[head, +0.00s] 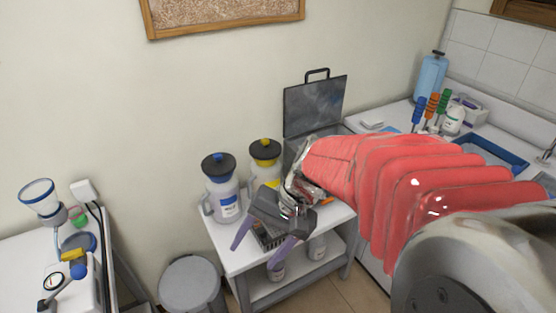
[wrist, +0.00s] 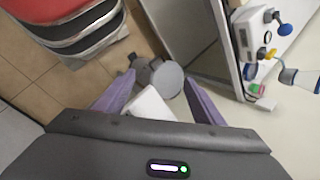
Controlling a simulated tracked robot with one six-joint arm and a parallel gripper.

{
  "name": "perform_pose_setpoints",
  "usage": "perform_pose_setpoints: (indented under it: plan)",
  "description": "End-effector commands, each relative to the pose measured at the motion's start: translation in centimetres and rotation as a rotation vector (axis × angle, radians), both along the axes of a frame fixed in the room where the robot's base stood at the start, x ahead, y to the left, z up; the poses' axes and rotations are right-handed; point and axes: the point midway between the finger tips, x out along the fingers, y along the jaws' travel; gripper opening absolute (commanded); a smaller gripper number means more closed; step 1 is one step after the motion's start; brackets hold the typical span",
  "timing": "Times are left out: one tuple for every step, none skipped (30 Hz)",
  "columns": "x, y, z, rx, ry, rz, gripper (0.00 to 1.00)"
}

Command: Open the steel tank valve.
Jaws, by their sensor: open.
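A white apparatus (head: 73,292) stands on the left table, with a gauge (head: 54,281), a yellow valve-like fitting (head: 73,255) and a blue knob (head: 79,270). In the wrist view, the yellow fitting (wrist: 266,53) and blue knob (wrist: 284,29) show at the upper right. I cannot tell which part is the steel tank valve. My gripper (head: 254,256) is open and empty, its purple fingers spread in front of the white cart. It is well to the right of the apparatus and apart from it. In the wrist view, the gripper (wrist: 158,76) points toward the floor.
A grey round bin or stool (head: 192,285) stands between the left table and the white cart (head: 235,262). Blue-capped (head: 222,190) and yellow-capped (head: 265,160) jugs stand on the cart. A blue-rimmed funnel (head: 41,202) rises behind the apparatus. A sink counter (head: 493,137) lies at right.

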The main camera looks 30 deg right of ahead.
Motion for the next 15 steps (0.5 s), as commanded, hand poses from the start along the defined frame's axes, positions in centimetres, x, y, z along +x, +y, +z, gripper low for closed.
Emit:
perform_pose_setpoints:
  plan:
    - [0.5,-0.4,-0.5,0.047,0.027,-0.043,0.62]
    - [0.8,-0.5,-0.8,0.074,0.040,-0.068,0.62]
    - [1.2,-0.7,-1.1,0.111,0.057,-0.099,0.62]
    - [1.6,-0.9,-1.3,0.139,0.069,-0.123,0.62]
    - [1.9,-1.1,-1.5,0.166,0.079,-0.149,0.62]
    - [2.4,-1.3,-1.7,0.204,0.093,-0.182,0.62]
    - [2.7,-1.6,-1.9,0.232,0.103,-0.206,0.62]
    - [3.1,-1.8,-2.2,0.261,0.114,-0.231,0.62]
    - [3.5,-2.2,-2.4,0.298,0.124,-0.266,0.62]
    - [3.9,-2.5,-2.6,0.326,0.133,-0.291,0.62]
    - [4.3,-2.8,-2.8,0.354,0.141,-0.316,0.62]
    - [4.8,-3.3,-3.1,0.392,0.151,-0.351,0.62]
    - [5.1,-3.7,-3.3,0.421,0.157,-0.378,0.62]
    - [5.5,-4.1,-3.5,0.449,0.163,-0.404,0.62]
    - [6.0,-4.6,-3.8,0.487,0.170,-0.439,0.62]
